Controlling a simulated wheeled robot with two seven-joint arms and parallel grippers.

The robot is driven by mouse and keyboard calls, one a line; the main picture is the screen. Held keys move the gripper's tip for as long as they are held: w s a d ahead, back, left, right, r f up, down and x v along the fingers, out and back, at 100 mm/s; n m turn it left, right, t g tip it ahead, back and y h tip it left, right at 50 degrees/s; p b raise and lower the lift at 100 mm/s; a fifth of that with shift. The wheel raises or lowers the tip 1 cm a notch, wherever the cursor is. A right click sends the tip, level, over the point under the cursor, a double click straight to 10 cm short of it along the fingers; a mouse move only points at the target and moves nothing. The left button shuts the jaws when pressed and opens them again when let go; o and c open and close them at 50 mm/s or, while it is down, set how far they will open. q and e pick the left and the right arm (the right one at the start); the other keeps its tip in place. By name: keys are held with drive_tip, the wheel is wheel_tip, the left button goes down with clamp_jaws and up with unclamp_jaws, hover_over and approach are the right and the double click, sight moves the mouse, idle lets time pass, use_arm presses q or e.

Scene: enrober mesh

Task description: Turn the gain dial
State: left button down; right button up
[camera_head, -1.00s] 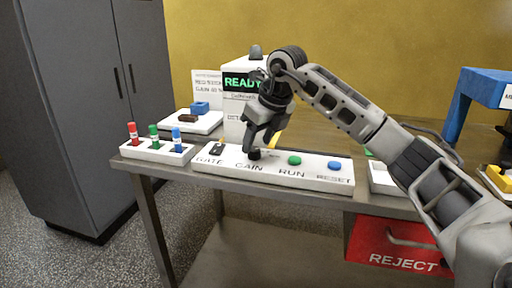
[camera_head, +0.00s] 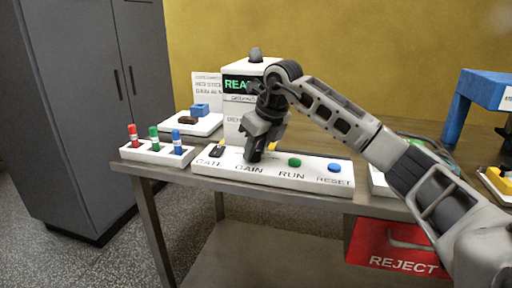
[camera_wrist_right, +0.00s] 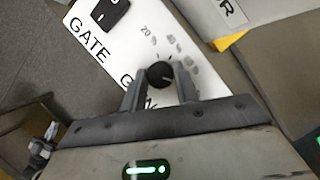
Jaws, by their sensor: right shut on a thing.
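The gain dial is a round black knob (camera_wrist_right: 159,74) above the word GAIN on the white control panel (camera_head: 313,172). In the right wrist view it sits between the fingertips, with the number 20 and other marks on the panel around it. My right gripper (camera_head: 252,156) reaches down onto the panel over the dial and hides it in the head view. Its two fingers (camera_wrist_right: 160,84) are shut on the knob from both sides. My left gripper is not in view.
On the same panel are the black GATE switch (camera_head: 217,150), the green RUN button (camera_head: 295,162) and the blue RESET button (camera_head: 334,168). A rack of red, green and blue markers (camera_head: 155,155) stands at left. A red REJECT bin (camera_head: 390,248) is below the table.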

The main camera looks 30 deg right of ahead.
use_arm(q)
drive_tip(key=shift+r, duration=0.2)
use_arm(e)
drive_tip(key=shift+r, duration=0.1)
drive_tip(key=n+y+p, duration=0.1)
drive_tip(key=n+p, duration=0.1)
drive_tip(key=shift+d+r+n+p, duration=0.1)
drive_tip(key=shift+d+n+p, duration=0.05)
drive_tip(key=shift+n+p, duration=0.2)
drive_tip(key=shift+w+n+g+y+p, duration=0.1)
drive_tip(key=shift+n+g+y+p, duration=0.3)
drive_tip(key=shift+n+p, duration=0.55)
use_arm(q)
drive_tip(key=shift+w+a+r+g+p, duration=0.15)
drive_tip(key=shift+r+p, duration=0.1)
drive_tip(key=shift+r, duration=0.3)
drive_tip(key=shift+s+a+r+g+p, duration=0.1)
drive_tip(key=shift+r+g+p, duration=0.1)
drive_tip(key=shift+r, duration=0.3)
use_arm(e)
drive_tip(key=shift+n+g+y, duration=0.3)
drive_tip(key=shift+n, duration=1.1)
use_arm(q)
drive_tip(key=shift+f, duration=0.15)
use_arm(e)
drive_tip(key=o, duration=1)
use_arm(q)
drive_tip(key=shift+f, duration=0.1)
